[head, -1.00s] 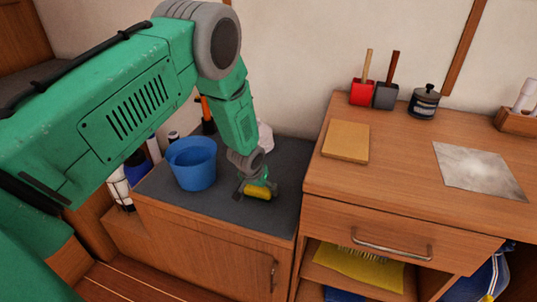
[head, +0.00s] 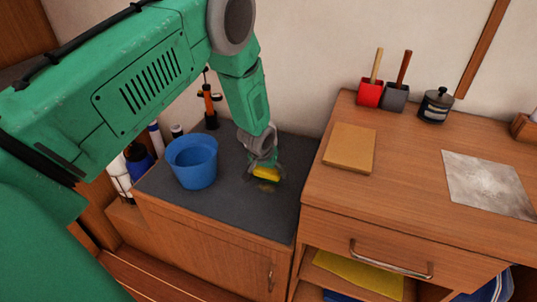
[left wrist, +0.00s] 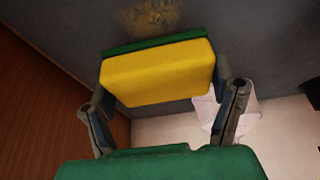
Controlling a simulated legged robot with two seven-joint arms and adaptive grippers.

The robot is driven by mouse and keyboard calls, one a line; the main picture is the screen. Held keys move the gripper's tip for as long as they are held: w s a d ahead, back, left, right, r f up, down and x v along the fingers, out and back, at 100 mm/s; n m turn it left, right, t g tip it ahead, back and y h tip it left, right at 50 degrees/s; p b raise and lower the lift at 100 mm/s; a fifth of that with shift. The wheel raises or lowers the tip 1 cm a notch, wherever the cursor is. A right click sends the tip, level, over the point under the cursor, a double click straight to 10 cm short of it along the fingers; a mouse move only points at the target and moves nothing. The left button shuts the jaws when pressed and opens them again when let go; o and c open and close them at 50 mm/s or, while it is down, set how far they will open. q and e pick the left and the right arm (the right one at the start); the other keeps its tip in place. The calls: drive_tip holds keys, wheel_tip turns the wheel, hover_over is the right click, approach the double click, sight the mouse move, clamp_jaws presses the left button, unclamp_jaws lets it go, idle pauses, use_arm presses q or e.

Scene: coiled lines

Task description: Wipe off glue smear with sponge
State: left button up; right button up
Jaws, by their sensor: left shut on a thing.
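A yellow sponge with a green layer (head: 267,174) is in my left gripper (head: 263,163), over the dark grey top of the low cabinet (head: 232,200). In the left wrist view, the gripper's two fingers (left wrist: 162,95) close on the sponge's (left wrist: 158,75) opposite ends. A brownish glue smear (head: 266,187) shows on the grey top just in front of the sponge. It also shows in the left wrist view (left wrist: 148,16), just beyond the sponge's green edge. I cannot tell whether the sponge touches the surface. My right gripper is out of view.
A blue bucket (head: 192,162) stands on the grey top, left of the gripper. An orange-and-black tool (head: 209,105) stands behind it. The taller wooden cabinet (head: 420,205) rises on the right. A crumpled white thing (left wrist: 228,110) shows in the left wrist view.

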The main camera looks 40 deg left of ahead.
use_arm(q)
drive_tip(key=shift+w+d+r+p, duration=0.15)
drive_tip(key=shift+r+p, duration=0.15)
drive_tip(key=shift+r, duration=0.2)
drive_tip(key=shift+s+d+r+p, duration=0.15)
drive_tip(key=shift+r+p, duration=0.1)
drive_tip(key=shift+r, duration=0.2)
drive_tip(key=shift+w+r+p, duration=0.15)
drive_tip(key=shift+r+p, duration=0.15)
drive_tip(key=shift+r, duration=0.15)
drive_tip(key=shift+a+r+p, duration=0.25)
drive_tip(key=shift+r+p, duration=0.25)
drive_tip(key=shift+r, duration=0.1)
drive_tip(key=shift+a+r, duration=0.1)
drive_tip(key=shift+a, duration=0.15)
drive_tip(key=shift+d, duration=0.4)
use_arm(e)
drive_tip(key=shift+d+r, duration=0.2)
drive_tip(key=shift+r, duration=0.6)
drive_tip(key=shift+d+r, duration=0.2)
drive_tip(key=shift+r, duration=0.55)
use_arm(q)
drive_tip(key=shift+d+r, duration=0.1)
